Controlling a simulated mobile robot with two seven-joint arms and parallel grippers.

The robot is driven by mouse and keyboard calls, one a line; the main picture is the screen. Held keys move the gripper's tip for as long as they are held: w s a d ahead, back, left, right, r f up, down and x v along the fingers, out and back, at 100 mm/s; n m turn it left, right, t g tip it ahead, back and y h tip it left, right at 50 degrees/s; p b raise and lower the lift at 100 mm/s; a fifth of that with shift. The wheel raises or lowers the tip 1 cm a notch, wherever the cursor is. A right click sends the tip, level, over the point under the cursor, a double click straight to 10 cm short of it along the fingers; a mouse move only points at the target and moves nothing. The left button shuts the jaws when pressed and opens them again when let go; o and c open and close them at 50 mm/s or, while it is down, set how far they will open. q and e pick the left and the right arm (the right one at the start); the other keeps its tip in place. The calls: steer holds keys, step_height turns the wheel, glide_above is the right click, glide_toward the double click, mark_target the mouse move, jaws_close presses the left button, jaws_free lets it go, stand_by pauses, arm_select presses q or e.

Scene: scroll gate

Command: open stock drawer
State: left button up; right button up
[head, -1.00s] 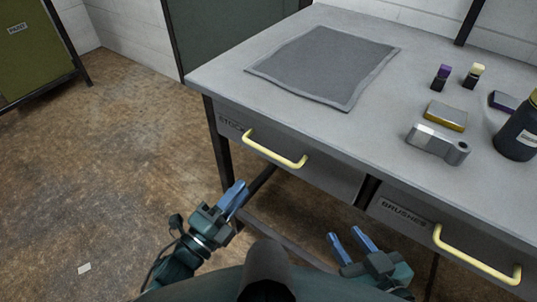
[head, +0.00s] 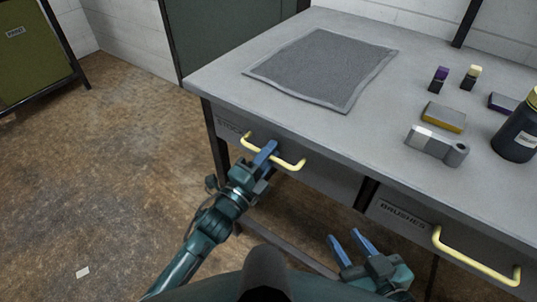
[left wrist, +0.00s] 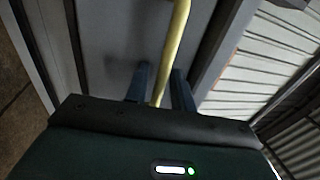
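The stock drawer (head: 325,178), a grey front with a faint STOCK label, sits shut under the left part of the bench. Its yellow bar handle (head: 288,163) also shows in the left wrist view (left wrist: 174,45). My left gripper (head: 266,150) is at the middle of this handle. In the left wrist view, its two blue fingers (left wrist: 161,85) stand apart with the bar between them and gaps beside it. The fingers hide part of the bar in the head view. My right gripper (head: 347,243) is open and empty, low in front of the bench.
A brushes drawer (head: 405,212) with a yellow handle (head: 470,262) is to the right.

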arm_select(q)
steer(key=shift+c, duration=0.5)
jaws_close()
steer(key=shift+s+a, duration=0.1)
steer(key=shift+s, duration=0.05)
